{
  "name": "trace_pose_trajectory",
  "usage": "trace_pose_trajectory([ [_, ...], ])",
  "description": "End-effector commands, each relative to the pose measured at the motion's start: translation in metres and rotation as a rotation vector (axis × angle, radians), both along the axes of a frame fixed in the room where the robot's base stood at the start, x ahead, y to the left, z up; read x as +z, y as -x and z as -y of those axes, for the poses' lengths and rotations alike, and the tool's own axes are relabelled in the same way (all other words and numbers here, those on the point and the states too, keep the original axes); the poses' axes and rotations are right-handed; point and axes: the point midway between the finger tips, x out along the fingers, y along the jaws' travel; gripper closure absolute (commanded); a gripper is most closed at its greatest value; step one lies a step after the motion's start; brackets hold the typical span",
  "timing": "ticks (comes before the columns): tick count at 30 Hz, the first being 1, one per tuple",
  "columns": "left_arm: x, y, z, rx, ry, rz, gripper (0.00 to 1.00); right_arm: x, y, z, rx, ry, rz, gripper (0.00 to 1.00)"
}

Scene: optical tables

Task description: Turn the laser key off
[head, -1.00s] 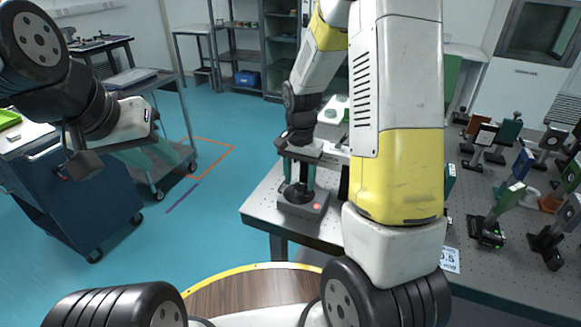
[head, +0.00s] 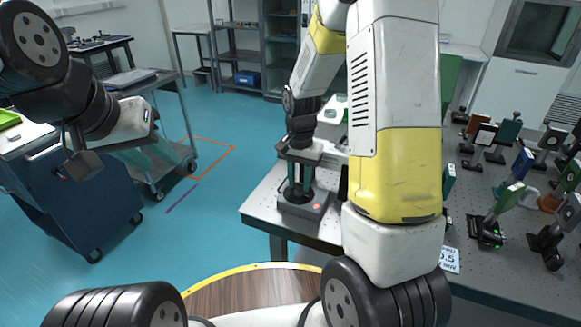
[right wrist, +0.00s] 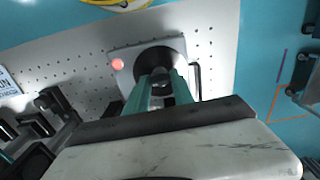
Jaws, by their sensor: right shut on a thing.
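The laser key box (head: 318,212) is a small grey box with a red light on its top, standing near the corner of the perforated optical table. It also shows in the right wrist view (right wrist: 122,82), with a round black disc (right wrist: 176,60) and a dark key knob (right wrist: 160,84) at its middle. My right gripper (head: 299,192) points down over the disc. Its two teal fingers are shut on the key knob (right wrist: 159,92); the knob's exact angle is hard to tell. My left gripper (head: 85,165) hangs far away at the left, and its jaw opening is not clear.
The optical table (head: 262,205) carries several optic mounts (head: 487,231) to the right, partly behind my right arm. A black hex-key-like bent rod (right wrist: 196,80) lies beside the box. A blue cabinet (head: 85,205) and a grey cart (head: 172,130) stand at the left. Floor between is clear.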

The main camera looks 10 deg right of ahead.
Motion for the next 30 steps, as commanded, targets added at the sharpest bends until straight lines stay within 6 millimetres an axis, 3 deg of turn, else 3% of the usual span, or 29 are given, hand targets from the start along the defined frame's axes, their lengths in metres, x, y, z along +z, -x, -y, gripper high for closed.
trace_pose_trajectory([
  [8,0.0,0.0,0.0,0.0,0.0,0.0,0.64,0.0005,-0.0002,0.0,0.163,-0.001,0.001,1.0],
  [30,0.0,0.0,0.0,0.0,0.0,0.0,0.64,0.0007,-0.0002,0.0004,0.861,0.0,0.001,1.0],
])
